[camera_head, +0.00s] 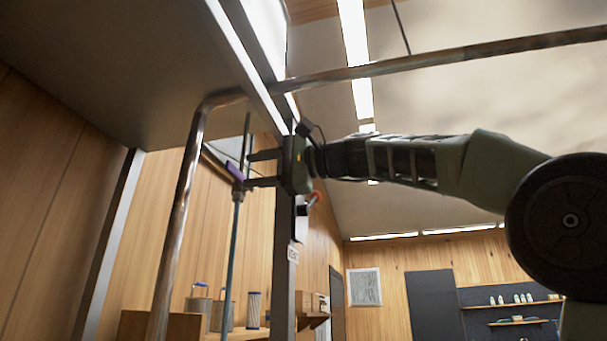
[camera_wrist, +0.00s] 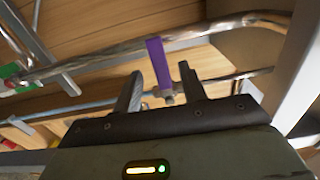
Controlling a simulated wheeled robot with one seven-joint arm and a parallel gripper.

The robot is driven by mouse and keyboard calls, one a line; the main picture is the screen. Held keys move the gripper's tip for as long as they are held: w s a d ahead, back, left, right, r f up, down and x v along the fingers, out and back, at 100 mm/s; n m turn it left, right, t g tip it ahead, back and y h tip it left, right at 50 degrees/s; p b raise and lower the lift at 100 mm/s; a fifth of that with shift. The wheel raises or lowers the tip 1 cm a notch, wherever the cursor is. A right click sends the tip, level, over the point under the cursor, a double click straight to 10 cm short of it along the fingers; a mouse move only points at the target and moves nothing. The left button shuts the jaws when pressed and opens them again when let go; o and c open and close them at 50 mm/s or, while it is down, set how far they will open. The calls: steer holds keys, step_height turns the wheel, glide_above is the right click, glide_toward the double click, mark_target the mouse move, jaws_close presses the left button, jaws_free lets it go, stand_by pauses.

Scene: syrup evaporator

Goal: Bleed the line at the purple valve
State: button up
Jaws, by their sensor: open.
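The purple valve (camera_head: 235,171) is a small lever handle on a thin upright pipe (camera_head: 231,260), left of the metal post. My gripper (camera_head: 250,170) is just right of it, with its fingers apart and pointing left toward it. In the wrist view the purple handle (camera_wrist: 158,62) lies between the lines of the two open fingers (camera_wrist: 160,80), reaching past their tips. I cannot tell whether either finger touches it. The handle's base fitting shows between the fingers.
A thick metal pipe (camera_head: 179,220) bends down left of the valve and runs right above my arm. A metal post (camera_head: 284,265) stands close behind my gripper. An orange-tipped fitting (camera_head: 314,199) is below it. Canisters (camera_head: 222,310) stand on a low wooden shelf.

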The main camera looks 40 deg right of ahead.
steer(key=b+v, duration=0.2)
steer(key=v, duration=0.8)
steer(key=shift+s+d+b, duration=0.15)
steer(key=shift+s+b, duration=0.05)
steer(key=shift+b, duration=0.1)
